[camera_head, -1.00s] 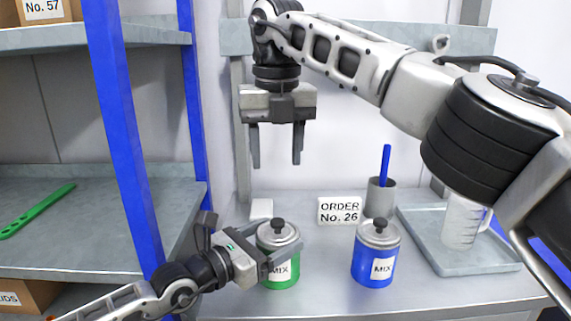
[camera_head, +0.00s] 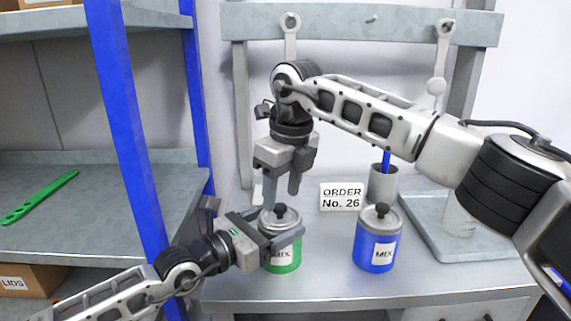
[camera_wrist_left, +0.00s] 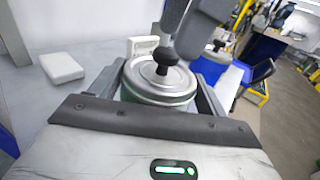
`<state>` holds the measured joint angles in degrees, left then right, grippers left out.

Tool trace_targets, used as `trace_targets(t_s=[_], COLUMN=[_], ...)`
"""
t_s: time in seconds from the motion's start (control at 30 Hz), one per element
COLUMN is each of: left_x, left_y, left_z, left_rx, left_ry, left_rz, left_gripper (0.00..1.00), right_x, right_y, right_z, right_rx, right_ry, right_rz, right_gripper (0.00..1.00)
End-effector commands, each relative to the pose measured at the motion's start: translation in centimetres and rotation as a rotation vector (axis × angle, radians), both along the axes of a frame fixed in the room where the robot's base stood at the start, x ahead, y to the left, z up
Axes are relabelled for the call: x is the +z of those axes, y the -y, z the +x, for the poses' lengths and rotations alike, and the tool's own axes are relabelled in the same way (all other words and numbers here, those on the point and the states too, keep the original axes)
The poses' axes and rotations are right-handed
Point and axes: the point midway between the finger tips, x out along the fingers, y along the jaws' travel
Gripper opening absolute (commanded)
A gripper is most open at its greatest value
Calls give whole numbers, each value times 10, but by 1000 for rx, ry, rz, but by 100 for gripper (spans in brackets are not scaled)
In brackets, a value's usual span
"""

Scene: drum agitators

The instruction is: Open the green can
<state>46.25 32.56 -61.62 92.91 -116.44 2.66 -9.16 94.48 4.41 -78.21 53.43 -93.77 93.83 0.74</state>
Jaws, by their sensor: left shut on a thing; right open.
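The green can (camera_head: 284,258) stands upright on the grey bench with a "MIX" label and a metal lid with a black knob (camera_head: 280,209). My left gripper (camera_head: 280,237) is shut on the can's body from the left. In the left wrist view the can's lid (camera_wrist_left: 160,78) sits on it between my left fingers. My right gripper (camera_head: 282,185) is open and points down just above the knob, its fingers apart. In the left wrist view its dark fingers (camera_wrist_left: 190,28) hang close over the knob.
A blue "MIX" can (camera_head: 376,245) with a lid stands to the right. An "ORDER No. 26" sign (camera_head: 341,196) and a grey cup (camera_head: 383,184) stand behind. A tray (camera_head: 455,245) lies at right. A white block (camera_wrist_left: 62,67) lies behind the green can. Blue shelf posts (camera_head: 128,150) stand left.

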Motion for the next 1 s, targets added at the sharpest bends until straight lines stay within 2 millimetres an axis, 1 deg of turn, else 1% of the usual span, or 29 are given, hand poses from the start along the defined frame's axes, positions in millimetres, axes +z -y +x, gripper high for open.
trace_targets(t_s=[0.03,0.1,0.2,0.53,0.57,0.6,0.67,0.7,0.73,1.0], left_x=[0,0,0,0,0,0,0,0,0,0], left_y=[0,0,0,0,0,0,0,0,0,0], left_z=[0,0,0,0,0,0,0,0,0,0], left_rx=[0,0,0,0,0,0,0,0,0,0], left_ry=[1,1,1,1,1,1,1,1,1,1], left_rz=[-1,-1,-1,-1,-1,-1,-1,-1,-1,-1], left_gripper=[35,35,35,35,35,35,35,35,35,35], right_x=[-7,-15,-21,-25,-25,-25,-25,-25,-25,-23], right_y=[-1,-2,-3,-3,-3,-3,-3,-3,-3,-3], right_z=[0,1,2,3,3,3,3,3,3,3], right_rx=[0,0,0,-1,-1,-1,-1,-1,-1,-1], right_ry=[-1,-1,-1,1,1,1,1,0,0,1], right_rz=[0,0,1,1,1,1,1,0,0,0], right_gripper=[50,50,50,50,47,36,19,8,0,0])
